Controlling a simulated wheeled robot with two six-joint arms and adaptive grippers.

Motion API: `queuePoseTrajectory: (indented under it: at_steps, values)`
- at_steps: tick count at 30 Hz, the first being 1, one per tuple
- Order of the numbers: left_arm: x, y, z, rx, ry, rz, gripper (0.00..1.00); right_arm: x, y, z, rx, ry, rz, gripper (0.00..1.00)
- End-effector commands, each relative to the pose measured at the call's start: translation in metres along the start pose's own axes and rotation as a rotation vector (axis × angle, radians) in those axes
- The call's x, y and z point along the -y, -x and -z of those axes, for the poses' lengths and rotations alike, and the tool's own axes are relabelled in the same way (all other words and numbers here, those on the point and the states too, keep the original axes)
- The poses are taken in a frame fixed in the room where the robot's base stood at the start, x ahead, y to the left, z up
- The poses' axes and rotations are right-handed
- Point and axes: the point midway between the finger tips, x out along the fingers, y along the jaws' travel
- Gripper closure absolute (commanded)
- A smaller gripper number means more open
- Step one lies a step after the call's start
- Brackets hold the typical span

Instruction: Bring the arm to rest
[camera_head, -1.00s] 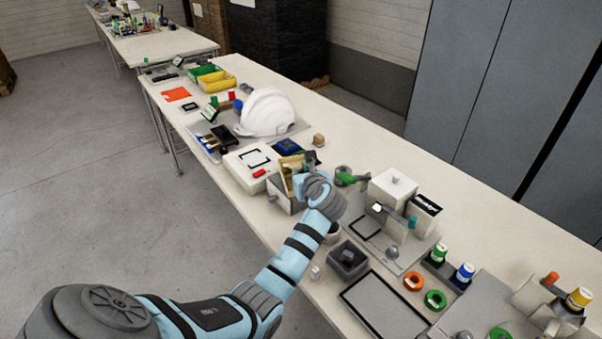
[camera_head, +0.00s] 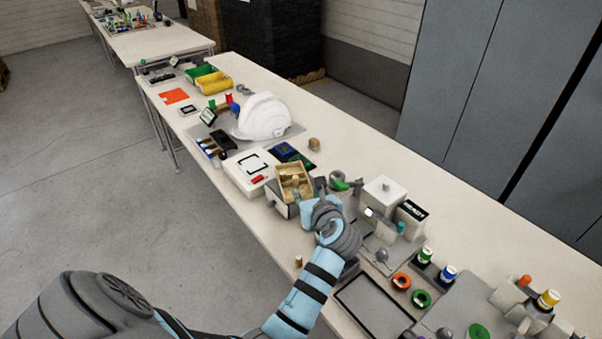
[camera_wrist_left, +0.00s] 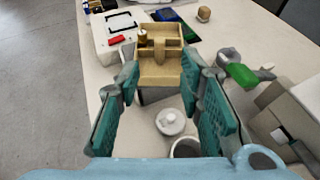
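My left arm reaches in from the lower left in the head view, and its gripper (camera_head: 318,192) is over the table beside a tan divided box (camera_head: 296,178). In the left wrist view the gripper (camera_wrist_left: 160,112) is open, its two teal-padded fingers wide apart with nothing held between them. The tan box also shows in the left wrist view (camera_wrist_left: 160,68), just beyond the fingertips, with a small brown-and-white item in one compartment. A white round lid with a knob (camera_wrist_left: 170,122) lies below, between the fingers. My right gripper is not in view.
A white helmet shell (camera_head: 264,116) stands farther back on the long table (camera_head: 345,147). A white block-shaped unit (camera_head: 382,194) and a green-handled tool (camera_head: 340,184) are close on the right. Colored bottles and rings crowd the front right. Bare table lies along the back edge.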

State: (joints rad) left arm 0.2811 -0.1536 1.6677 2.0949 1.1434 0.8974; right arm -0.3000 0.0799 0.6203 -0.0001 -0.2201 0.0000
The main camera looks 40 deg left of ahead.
Motion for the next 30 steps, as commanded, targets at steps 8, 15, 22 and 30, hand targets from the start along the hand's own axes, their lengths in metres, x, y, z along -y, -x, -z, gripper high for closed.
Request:
queuePoseTrajectory:
  at_steps: [8,15,22,30]
  values:
    - [-0.001,0.014,0.002,0.000,-0.001,-0.001,0.66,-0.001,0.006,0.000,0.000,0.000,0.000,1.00]
    - [0.000,0.014,0.002,0.000,-0.001,-0.001,0.66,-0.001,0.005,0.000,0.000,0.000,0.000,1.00]
    - [-0.005,0.016,-0.026,0.157,-0.098,0.028,0.66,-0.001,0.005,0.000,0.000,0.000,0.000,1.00]
    - [0.061,0.181,-0.049,1.318,-1.503,0.324,0.66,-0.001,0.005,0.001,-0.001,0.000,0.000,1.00]
